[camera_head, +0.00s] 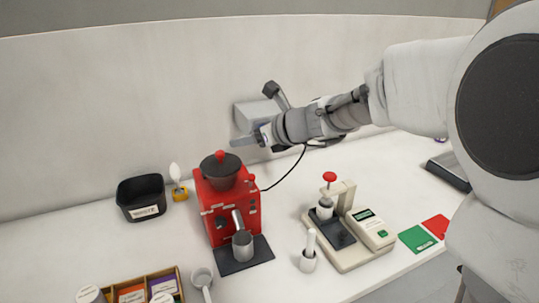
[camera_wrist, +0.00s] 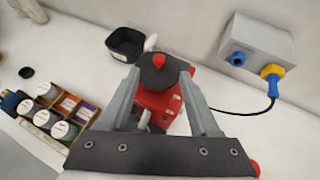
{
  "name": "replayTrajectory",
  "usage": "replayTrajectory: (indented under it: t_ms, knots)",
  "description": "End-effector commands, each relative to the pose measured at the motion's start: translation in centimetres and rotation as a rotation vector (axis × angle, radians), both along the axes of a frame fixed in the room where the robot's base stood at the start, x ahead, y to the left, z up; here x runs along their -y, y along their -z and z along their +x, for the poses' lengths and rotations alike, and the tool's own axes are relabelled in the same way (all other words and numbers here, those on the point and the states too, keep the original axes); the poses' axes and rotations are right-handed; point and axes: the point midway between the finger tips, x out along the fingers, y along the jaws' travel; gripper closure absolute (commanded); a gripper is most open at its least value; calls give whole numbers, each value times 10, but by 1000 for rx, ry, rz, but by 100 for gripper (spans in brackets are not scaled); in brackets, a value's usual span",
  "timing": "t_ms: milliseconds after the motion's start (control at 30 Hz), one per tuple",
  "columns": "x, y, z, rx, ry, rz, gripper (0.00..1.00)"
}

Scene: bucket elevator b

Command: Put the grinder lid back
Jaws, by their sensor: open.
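The red grinder (camera_head: 227,208) stands on the white counter, left of centre in the head view. Its dark round lid (camera_head: 221,168) with a red knob appears to rest on top of the grinder. In the wrist view the lid (camera_wrist: 157,75) shows between my fingers, with the red grinder body (camera_wrist: 158,103) partly hidden below it. My gripper (camera_head: 237,142) is open and empty, up and to the right of the lid in the head view, with its fingers pointing left. The fingers (camera_wrist: 158,78) look apart from the lid, though the exact gap is unclear.
A black bin (camera_head: 141,197) stands left of the grinder. A grey wall box (camera_wrist: 255,50) has a black cable. A compartment box with jars (camera_wrist: 62,117) lies at the front left. A beige machine (camera_head: 345,235) stands right of the grinder.

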Motion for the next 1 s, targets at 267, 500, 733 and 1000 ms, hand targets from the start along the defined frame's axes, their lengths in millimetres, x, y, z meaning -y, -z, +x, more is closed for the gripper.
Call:
replayTrajectory:
  t_ms: [267,500,733,1000]
  knots:
    - [6,-7,-18,72,-74,-92,37]
    - [41,-17,-97,374,-435,-536,37]
    - [91,-5,-179,626,-862,-1013,37]
    - [167,21,-260,764,-1393,-1499,37]
